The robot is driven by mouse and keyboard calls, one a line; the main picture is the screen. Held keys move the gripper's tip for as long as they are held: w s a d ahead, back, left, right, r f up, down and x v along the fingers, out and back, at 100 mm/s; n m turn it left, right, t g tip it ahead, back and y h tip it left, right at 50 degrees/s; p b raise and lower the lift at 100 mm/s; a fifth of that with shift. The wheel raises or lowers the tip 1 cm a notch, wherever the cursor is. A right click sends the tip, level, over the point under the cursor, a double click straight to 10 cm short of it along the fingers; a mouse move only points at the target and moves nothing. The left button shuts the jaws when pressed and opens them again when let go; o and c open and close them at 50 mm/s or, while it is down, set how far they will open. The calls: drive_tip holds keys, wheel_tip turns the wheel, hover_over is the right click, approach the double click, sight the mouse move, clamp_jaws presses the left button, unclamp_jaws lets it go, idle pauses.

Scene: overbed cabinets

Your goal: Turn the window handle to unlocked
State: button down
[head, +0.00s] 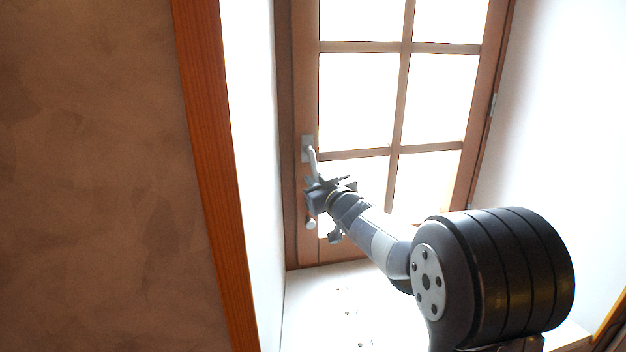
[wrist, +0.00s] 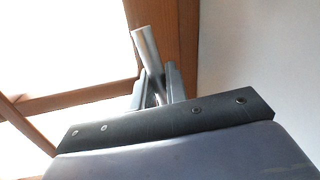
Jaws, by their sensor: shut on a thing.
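The window (head: 400,100) has a brown wooden frame with several bright panes. Its light grey handle (head: 312,162) sits on a plate on the left side of the frame in the head view, with the lever hanging down and leaning slightly right. My gripper (head: 316,186) is at the lever's lower part. In the wrist view my gripper (wrist: 158,88) is shut on the handle (wrist: 146,48), whose rod sticks out between the two fingers. The lower end of the lever is hidden by the gripper.
A white sill (head: 335,300) with small marks lies below the window. The white reveal (head: 252,150) stands close to the left of the gripper, edged by an orange-brown wooden post (head: 212,150). A small light knob (head: 311,225) shows low on the frame below my gripper.

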drive_tip(key=d+r+n+p, duration=0.1)
drive_tip(key=n, duration=0.2)
drive_tip(key=d+r+n+h+p, duration=0.1)
drive_tip(key=d+n, duration=0.1)
drive_tip(key=n, duration=0.2)
drive_tip(key=w+d+r+n+h+p, duration=0.1)
drive_tip(key=r+n+p, duration=0.1)
drive_tip(key=n, duration=0.1)
drive_tip(key=shift+d+g, duration=0.4)
drive_tip(key=shift+d+r+n+h, duration=0.15)
drive_tip(key=shift+r+n+h, duration=0.35)
drive_tip(key=shift+n, duration=0.5)
drive_tip(key=shift+d+r+n+h, duration=0.1)
drive_tip(key=shift+r+n+h, duration=0.2)
drive_tip(key=shift+r+n, duration=0.55)
drive_tip(key=shift+f+n, duration=0.15)
drive_tip(key=shift+n, duration=0.1)
drive_tip(key=c, duration=1.5)
unclamp_jaws()
drive_tip(key=shift+o, duration=0.2)
drive_tip(key=v, duration=1)
drive_tip(key=shift+s+p, duration=0.35)
